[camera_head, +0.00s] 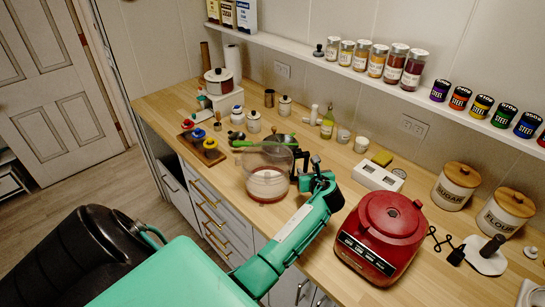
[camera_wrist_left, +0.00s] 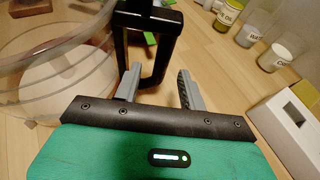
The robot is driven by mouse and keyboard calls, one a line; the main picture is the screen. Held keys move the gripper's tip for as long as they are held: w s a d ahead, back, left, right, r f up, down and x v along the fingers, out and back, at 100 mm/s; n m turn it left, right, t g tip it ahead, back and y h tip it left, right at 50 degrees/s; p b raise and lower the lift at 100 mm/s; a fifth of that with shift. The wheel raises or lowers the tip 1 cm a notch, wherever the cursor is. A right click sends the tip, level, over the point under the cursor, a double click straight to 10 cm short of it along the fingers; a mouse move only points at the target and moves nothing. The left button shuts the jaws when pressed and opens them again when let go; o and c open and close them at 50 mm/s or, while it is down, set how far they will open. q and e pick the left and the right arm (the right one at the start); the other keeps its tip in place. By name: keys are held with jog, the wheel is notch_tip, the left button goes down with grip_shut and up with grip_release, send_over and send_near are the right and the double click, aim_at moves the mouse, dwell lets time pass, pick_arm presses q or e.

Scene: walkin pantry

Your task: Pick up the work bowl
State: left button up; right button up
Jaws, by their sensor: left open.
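The work bowl (camera_head: 267,162) is a clear round container with a dark handle, standing on the wooden counter with a reddish bottom. In the left wrist view its clear wall (camera_wrist_left: 70,45) fills the left side. Its black loop handle (camera_wrist_left: 147,22) rises at the top centre. My left gripper (camera_head: 316,172) is at the handle side of the bowl, to its right in the head view. In the left wrist view its two grey fingers (camera_wrist_left: 159,80) are apart, with the lower part of the handle between or just beyond them. Contact cannot be told. My right gripper is not in view.
A red appliance base (camera_head: 383,232) stands right of my left arm. A white box-shaped device (camera_head: 378,177), jars and bottles stand behind. A wooden rack (camera_head: 203,148) with small colourful items is to the left. A spice shelf (camera_head: 330,62) runs along the wall.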

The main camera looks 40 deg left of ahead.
aim_at(306, 168)
pick_arm(q)
jog(key=x, duration=0.3)
jog(key=shift+w+a+f+p, duration=0.15)
jog(key=shift+a+f+p, duration=0.05)
jog(key=shift+p, duration=0.1)
jog(key=shift+c, duration=0.4)
jog(key=c, duration=0.7)
grip_shut()
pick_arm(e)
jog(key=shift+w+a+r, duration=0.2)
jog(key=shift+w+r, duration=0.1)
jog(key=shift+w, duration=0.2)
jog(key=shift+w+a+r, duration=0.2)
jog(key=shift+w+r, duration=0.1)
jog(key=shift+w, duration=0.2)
